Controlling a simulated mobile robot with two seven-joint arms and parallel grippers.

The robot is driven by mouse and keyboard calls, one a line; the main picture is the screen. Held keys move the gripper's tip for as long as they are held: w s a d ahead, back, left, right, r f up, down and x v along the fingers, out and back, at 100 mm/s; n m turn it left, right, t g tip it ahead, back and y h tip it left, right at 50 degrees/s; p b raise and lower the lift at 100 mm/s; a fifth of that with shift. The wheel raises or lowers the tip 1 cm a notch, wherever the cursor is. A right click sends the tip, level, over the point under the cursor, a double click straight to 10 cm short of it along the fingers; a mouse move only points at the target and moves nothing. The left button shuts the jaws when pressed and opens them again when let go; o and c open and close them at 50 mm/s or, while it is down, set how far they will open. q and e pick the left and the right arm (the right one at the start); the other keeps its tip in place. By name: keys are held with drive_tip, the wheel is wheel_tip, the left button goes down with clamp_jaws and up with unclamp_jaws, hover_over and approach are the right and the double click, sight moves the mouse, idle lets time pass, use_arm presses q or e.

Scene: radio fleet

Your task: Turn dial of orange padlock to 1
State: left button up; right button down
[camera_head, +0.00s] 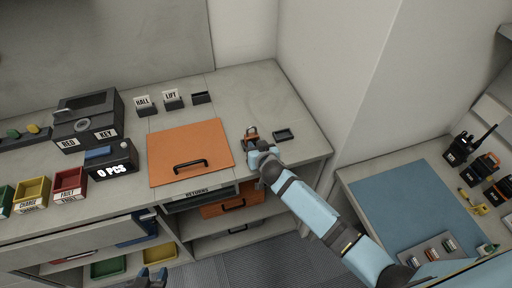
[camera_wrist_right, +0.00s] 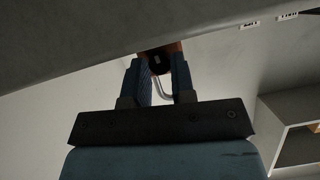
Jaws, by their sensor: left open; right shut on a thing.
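The orange padlock (camera_head: 251,132) stands on the counter's right part, mostly hidden by my right gripper (camera_head: 254,146). In the right wrist view its orange body (camera_wrist_right: 172,48), dark dial (camera_wrist_right: 157,62) and silver shackle (camera_wrist_right: 163,91) show between my two fingers. My right gripper is shut on the padlock at the dial. The number on the dial cannot be read. My left gripper (camera_head: 152,278) is open and empty at the bottom edge, in front of the counter and away from the padlock.
A small dark tray (camera_head: 284,135) lies just right of the padlock. An orange panel with a black handle (camera_head: 190,150) lies to its left. HALL (camera_head: 145,104) and LIFT (camera_head: 172,98) holders stand behind. A blue mat (camera_head: 400,205) covers the right table.

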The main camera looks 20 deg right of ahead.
drive_tip(key=shift+a+f+n+h+b, duration=0.1)
drive_tip(key=shift+f+n+h+b, duration=0.05)
drive_tip(key=shift+n+h+b, duration=0.55)
drive_tip(key=shift+n+b, duration=0.15)
drive_tip(key=shift+n, duration=0.05)
drive_tip(key=shift+a+n+h+b, duration=0.1)
drive_tip(key=shift+n+h+b, duration=0.5)
drive_tip(key=shift+n+b, duration=0.2)
drive_tip(key=c, duration=0.9)
unclamp_jaws()
drive_tip(key=shift+c, duration=0.2)
